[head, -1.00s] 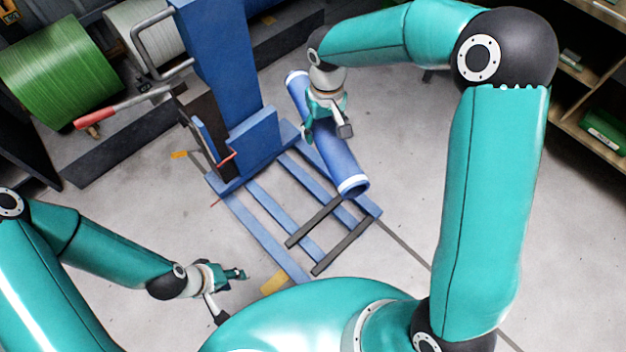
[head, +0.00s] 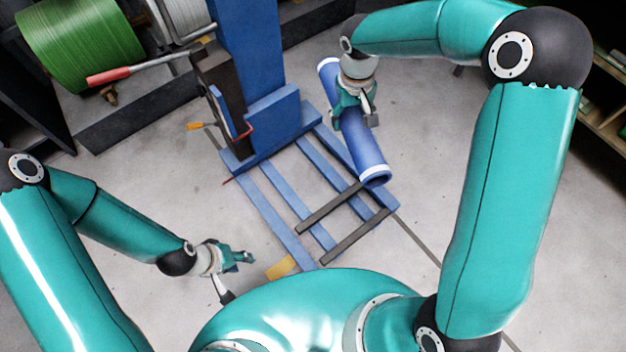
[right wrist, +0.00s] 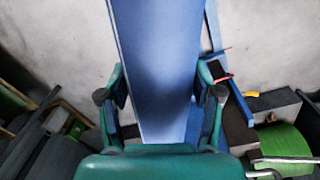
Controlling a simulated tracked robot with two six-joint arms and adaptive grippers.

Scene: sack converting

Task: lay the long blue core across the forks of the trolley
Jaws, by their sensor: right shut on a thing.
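The long blue core (head: 352,129) is a blue tube with pale ends, held aslant to the right of the trolley's mast. My right gripper (head: 355,114) is shut around it nearer its far end. In the right wrist view the core (right wrist: 160,65) runs between the two fingers. Its near end overlaps the outer right fork in the head view; I cannot tell whether it touches. The blue trolley (head: 258,108) has low forks (head: 285,192) pointing towards me, with two dark bars across them. My left gripper (head: 239,277) is open and empty, left of the fork ends.
A green reel (head: 78,45) and a pale reel (head: 183,18) stand at the back left. The trolley's red-gripped handle (head: 110,76) sticks out left. Shelving (head: 603,105) stands at the right edge. The floor is clear left and right of the forks.

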